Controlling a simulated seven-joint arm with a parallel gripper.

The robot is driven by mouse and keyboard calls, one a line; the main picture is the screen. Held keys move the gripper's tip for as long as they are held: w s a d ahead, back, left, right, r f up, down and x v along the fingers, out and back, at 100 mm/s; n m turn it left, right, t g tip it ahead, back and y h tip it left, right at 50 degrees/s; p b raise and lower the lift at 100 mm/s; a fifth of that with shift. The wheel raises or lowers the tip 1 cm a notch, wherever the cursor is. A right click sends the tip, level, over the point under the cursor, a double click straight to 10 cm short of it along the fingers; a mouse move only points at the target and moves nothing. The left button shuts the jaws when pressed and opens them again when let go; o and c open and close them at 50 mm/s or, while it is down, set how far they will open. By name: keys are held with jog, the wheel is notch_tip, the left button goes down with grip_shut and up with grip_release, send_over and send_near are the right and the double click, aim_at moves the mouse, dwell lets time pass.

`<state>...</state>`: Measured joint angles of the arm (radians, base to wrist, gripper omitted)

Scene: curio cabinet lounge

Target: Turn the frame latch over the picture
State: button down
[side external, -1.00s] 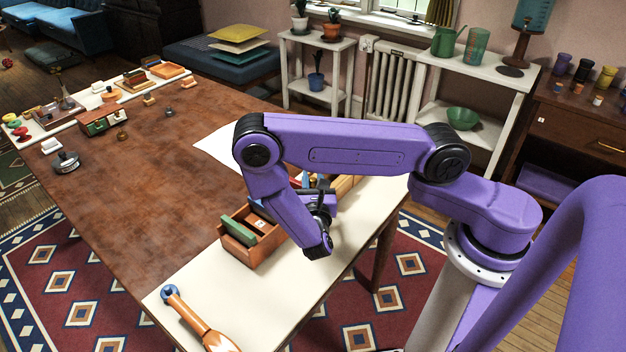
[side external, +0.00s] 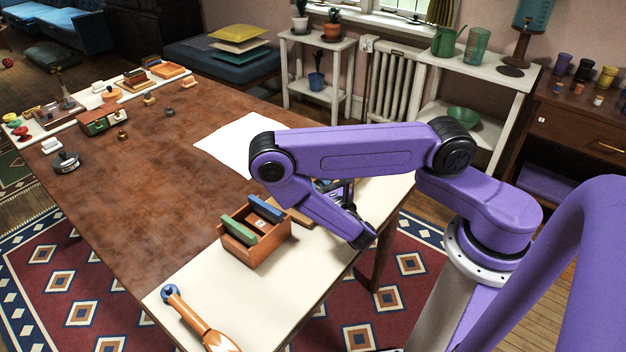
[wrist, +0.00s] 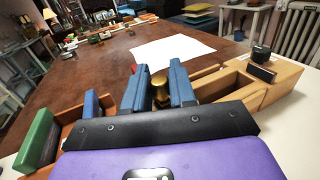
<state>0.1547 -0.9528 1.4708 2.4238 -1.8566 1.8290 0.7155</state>
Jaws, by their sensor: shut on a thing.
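My gripper (wrist: 160,85) has its two blue fingers closed around a rounded brass-coloured piece (wrist: 160,90) in the wrist view. Only part of this piece shows, and I cannot tell whether it is the frame latch. In the side view my gripper (side external: 335,188) is low over the pale strip at the table's edge, right of the wooden tray, largely hidden by my arm. A light wooden piece (wrist: 283,84) lies just right of the fingers in the wrist view. No picture or frame can be made out clearly.
A wooden tray (side external: 240,252) holding green (side external: 240,233) and blue (side external: 264,208) blocks stands left of my gripper. White paper (side external: 235,142) lies beyond. An orange-handled tool (side external: 200,322) lies in front.

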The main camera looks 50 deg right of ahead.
jog(key=c, duration=1)
grip_release()
jog(key=shift+c, duration=0.2)
jog(key=v, duration=1.2)
